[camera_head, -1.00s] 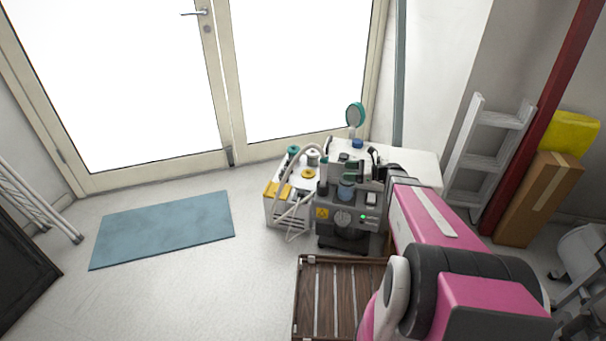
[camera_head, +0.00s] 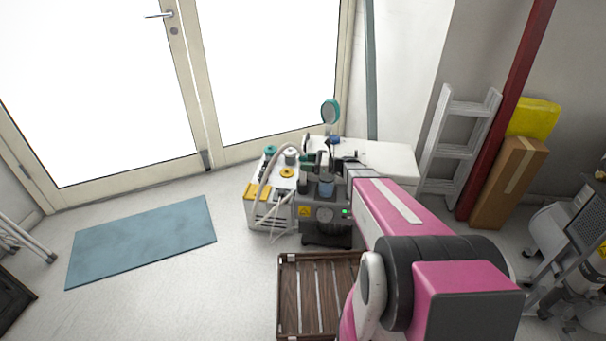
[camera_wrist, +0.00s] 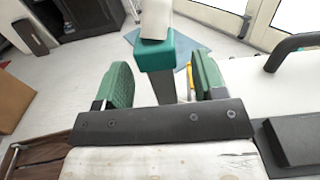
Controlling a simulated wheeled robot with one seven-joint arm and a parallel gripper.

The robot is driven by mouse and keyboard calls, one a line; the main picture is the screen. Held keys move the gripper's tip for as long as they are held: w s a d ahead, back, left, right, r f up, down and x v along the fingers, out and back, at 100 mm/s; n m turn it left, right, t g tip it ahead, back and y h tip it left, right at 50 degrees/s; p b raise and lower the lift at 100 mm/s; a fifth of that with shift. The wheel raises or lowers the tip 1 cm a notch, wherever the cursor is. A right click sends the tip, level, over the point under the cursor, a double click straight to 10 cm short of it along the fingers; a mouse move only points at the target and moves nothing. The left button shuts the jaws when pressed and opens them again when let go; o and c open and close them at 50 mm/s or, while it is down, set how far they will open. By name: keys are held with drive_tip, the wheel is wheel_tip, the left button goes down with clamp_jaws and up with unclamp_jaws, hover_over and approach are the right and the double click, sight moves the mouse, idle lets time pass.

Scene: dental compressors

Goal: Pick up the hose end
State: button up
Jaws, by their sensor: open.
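In the wrist view a teal block with a white upper part and a grey lower part (camera_wrist: 154,54) shows between the fingers; it looks like the hose end, but I cannot be sure. My gripper (camera_wrist: 162,82) is open, with a green pad on each side of it. I see no pad pressed against it. In the head view a pale hose (camera_head: 250,196) loops down the left side of the white unit (camera_head: 266,213). My gripper is close to the compressor top there, and small parts hide its fingers.
A grey compressor (camera_head: 327,226) with a green light stands beside the white unit. A slatted wooden crate (camera_head: 284,302) is in front. A round teal-rimmed mirror (camera_head: 330,111) stands behind. The blue mat (camera_head: 143,240) and floor to the left are clear.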

drive_tip(key=a, duration=0.3)
drive_tip(key=shift+w+a, duration=0.2)
drive_tip(key=shift+w, duration=0.2)
clamp_jaws()
